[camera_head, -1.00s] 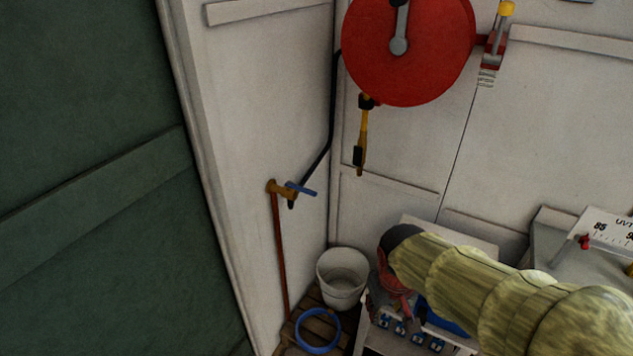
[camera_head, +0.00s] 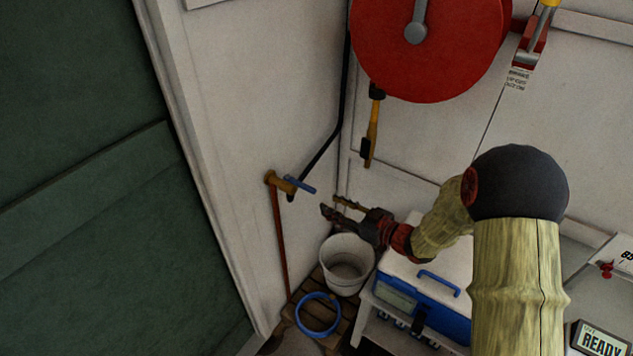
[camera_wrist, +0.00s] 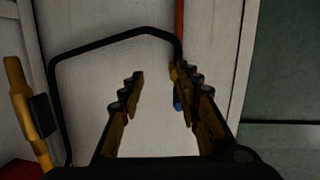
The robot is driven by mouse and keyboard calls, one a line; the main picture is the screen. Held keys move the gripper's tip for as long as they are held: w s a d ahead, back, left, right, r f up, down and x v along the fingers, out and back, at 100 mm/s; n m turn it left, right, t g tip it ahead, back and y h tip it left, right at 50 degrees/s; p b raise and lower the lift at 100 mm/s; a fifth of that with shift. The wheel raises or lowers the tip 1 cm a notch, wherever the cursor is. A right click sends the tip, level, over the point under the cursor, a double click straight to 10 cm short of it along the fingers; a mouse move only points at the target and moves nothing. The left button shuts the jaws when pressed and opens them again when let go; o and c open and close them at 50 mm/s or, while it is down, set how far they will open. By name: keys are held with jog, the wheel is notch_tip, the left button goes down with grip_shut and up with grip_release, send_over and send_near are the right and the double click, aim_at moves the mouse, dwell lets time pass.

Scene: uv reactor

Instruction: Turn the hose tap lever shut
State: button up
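The hose tap (camera_head: 274,181) is a brass fitting on the white wall, atop a copper pipe. Its blue lever (camera_head: 299,185) points out to the right and slightly down in the head view. My gripper (camera_head: 328,205) is open and empty, just right of the lever and above the white bucket. In the wrist view my gripper (camera_wrist: 160,82) has its fingers spread, with bare wall between them. The blue lever (camera_wrist: 177,103) shows there only in part, beside and behind the right finger, which hides much of the tap. I cannot tell whether finger and lever touch.
A black hose (camera_head: 324,150) runs down the wall to the tap. The white bucket (camera_head: 346,262) and a blue hose ring (camera_head: 317,314) are below. A blue and white box (camera_head: 424,285) stands under my arm. A red reel (camera_head: 432,45) hangs above.

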aim_at(295, 182)
notch_tip(295, 182, up, 5)
jog(key=s+a+y, duration=0.2)
jog(key=shift+n, duration=0.3)
jog(key=shift+b+x, duration=0.65)
jog(key=shift+x, duration=3.45)
jog(key=shift+r, duration=0.2)
jog(key=c, duration=0.3)
grip_shut()
